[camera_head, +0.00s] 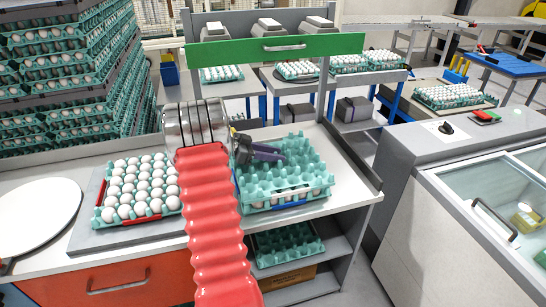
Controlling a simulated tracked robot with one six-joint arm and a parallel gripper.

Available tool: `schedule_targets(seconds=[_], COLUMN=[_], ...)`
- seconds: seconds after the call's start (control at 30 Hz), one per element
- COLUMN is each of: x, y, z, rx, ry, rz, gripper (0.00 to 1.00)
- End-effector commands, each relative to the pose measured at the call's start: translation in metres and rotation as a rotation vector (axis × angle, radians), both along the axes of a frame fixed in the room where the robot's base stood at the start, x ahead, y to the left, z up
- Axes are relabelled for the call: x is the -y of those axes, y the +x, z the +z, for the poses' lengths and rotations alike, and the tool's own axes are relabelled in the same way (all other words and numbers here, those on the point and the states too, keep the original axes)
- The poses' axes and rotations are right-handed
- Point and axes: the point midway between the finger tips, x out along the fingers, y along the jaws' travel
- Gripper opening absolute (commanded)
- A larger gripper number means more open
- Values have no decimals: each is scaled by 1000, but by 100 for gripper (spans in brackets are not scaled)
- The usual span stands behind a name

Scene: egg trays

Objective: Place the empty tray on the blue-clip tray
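The empty teal tray (312,168) is directly over the blue-clip tray (262,206) on the white worktop. It appears to rest on it or sit just above it; I cannot tell if it is fully seated. White eggs show below its front edge, and the blue clip (292,204) shows at the front. My gripper (272,155) is at the empty tray's far left part, with its dark fingers over the cups. Whether they grip the tray is unclear. My red arm hides the area left of the trays.
A tray of white eggs with a red clip (140,219) sits on a grey board to the left. Another empty teal tray (285,248) is on the shelf below. Tall egg-tray stacks (75,70) stand back left. A green-fronted shelf (230,52) rises behind. A glass-topped freezer (440,160) is right.

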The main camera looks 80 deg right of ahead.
Motion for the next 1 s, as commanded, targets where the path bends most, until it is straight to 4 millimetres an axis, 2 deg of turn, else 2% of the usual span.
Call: schedule_targets(seconds=[0.2,0.37,1.0], x=[-1,-5,-51], y=[2,11,90], z=[1,5,43], rx=[0,2,1], ry=[0,-1,-1], rz=[1,1,1], gripper=[31,31,31])
